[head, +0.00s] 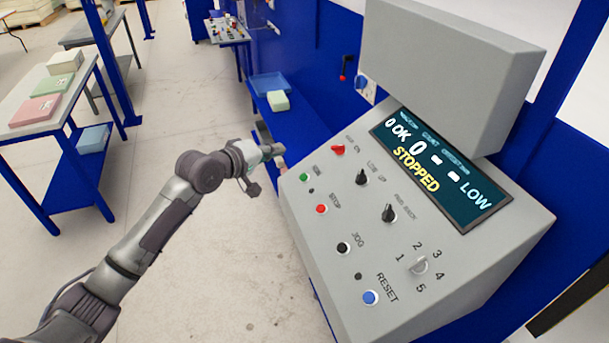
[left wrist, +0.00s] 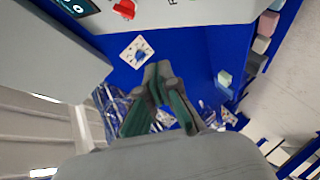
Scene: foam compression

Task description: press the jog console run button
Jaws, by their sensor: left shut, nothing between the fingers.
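The grey jog console (head: 437,278) stands at the right in the head view, with a sloped panel. Its green run button (head: 304,177) is near the panel's left edge, above the red stop button (head: 321,209). The display (head: 440,172) reads STOPPED. My left gripper (head: 279,150) is just beyond the panel's upper left edge, up and left of the green button and apart from it in the picture. In the left wrist view its fingers (left wrist: 158,72) are together and empty; a red knob (left wrist: 125,8) shows at the top, and the green button cannot be seen. My right gripper is out of view.
A black jog button (head: 343,248), a blue reset button (head: 369,297) and several knobs share the panel. A grey hood (head: 445,70) overhangs it. A blue bench (head: 310,138) with a foam block (head: 278,101) lies behind. The floor at left is open.

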